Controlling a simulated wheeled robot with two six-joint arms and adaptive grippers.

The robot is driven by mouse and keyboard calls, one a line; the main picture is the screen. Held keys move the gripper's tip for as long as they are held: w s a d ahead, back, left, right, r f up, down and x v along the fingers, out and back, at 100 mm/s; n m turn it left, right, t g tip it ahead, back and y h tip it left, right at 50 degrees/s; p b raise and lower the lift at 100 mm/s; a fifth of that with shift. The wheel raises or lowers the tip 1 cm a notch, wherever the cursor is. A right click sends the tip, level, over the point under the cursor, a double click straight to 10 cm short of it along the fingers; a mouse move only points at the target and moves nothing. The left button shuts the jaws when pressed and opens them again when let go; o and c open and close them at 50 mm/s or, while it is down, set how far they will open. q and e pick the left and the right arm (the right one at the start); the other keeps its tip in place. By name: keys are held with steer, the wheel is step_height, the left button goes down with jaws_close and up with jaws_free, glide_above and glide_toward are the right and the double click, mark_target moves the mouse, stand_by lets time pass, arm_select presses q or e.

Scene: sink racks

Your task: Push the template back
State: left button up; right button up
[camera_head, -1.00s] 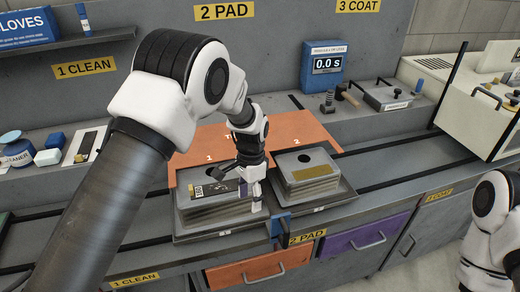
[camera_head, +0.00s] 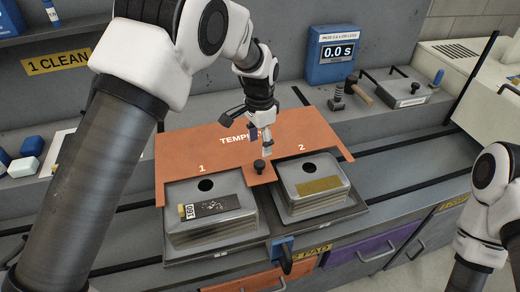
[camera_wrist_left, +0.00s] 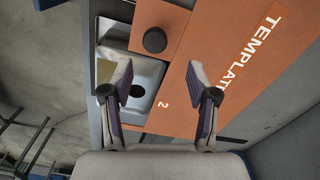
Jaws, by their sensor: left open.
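The template (camera_head: 210,150) is an orange plate lying behind and between the two stacks, with "TEMPLATE" and the numbers 1 and 2 on it. A black knob (camera_head: 259,167) stands on its front tab. My left gripper (camera_head: 266,146) is open and empty, pointing down over the template close to the knob. In the left wrist view the template (camera_wrist_left: 225,60) and its knob (camera_wrist_left: 154,39) lie beyond the spread fingers (camera_wrist_left: 164,85). The knob is not between the fingertips. Only links of my right arm show; its gripper is out of view.
Two grey stacks with round holes, the left (camera_head: 240,226) and the right (camera_head: 325,202), sit in a dark tray (camera_head: 350,209). A blue timer (camera_head: 332,52) reading 0.0 s stands behind. A grey box (camera_head: 400,90) lies at the back right.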

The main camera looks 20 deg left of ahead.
mark_target(259, 161)
arm_select(q)
steer(key=shift+s+d+f+p, duration=0.25)
steer(key=shift+s+f+p, duration=0.35)
steer(key=shift+s+f, duration=0.4)
steer(key=f, duration=0.2)
steer(key=w+f+p, duration=0.1)
steer(key=f, duration=0.1)
steer(key=shift+w+a+f, duration=0.15)
steer(key=shift+a+f, duration=0.05)
steer(key=shift+w+f, duration=0.15)
steer(key=shift+f, duration=0.05)
steer(key=shift+s+r, duration=0.2)
steer(key=shift+s, duration=0.1)
steer(key=shift+c, duration=0.7)
steer(key=shift+s+d+r, duration=0.1)
steer(key=c, duration=0.6)
jaws_close()
arm_select(e)
steer(key=shift+s+r, duration=0.2)
steer(key=shift+r, duration=0.45)
steer(key=shift+s+r, duration=0.2)
steer(key=shift+r, duration=0.4)
